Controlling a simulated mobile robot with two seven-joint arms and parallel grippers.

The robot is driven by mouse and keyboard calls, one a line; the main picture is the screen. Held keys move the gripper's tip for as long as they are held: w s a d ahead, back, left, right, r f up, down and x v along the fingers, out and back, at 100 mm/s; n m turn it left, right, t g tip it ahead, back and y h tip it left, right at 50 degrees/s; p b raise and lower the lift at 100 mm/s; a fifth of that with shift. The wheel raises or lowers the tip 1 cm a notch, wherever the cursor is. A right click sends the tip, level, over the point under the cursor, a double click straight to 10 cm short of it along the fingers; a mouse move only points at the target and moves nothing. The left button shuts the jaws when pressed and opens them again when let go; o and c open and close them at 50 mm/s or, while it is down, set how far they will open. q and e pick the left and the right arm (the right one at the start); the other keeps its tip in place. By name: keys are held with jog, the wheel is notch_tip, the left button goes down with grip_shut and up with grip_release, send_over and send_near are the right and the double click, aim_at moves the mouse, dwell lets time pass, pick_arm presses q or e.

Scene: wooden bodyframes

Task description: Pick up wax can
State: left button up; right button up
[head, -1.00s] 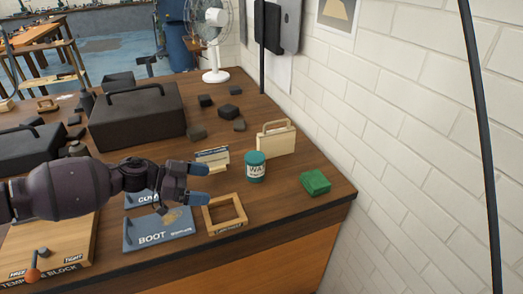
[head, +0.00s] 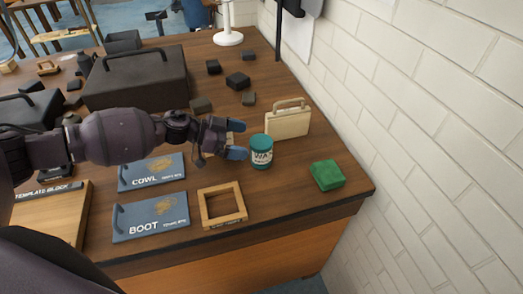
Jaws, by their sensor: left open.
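The wax can (head: 261,152) is a small teal can with a pale label. My left gripper (head: 240,140) comes in from the left and is open. Its blue-tipped fingers are just left of the can, and I cannot tell whether they touch it. The can is not between the fingers as far as I can see. My right gripper is not in view.
A cream case with a handle (head: 288,120) stands behind the can, and a green block (head: 327,175) lies to its right. A white brick wall (head: 420,120) borders the right.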

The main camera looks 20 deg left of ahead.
aim_at(258, 142)
pick_arm(q)
jog(key=shift+w+x, duration=0.2)
jog(key=shift+x, duration=1.2)
jog(key=shift+w+x, duration=0.15)
jog(key=shift+x, duration=1.3)
jog(key=shift+a+f, duration=0.1)
jog(key=shift+a, duration=0.1)
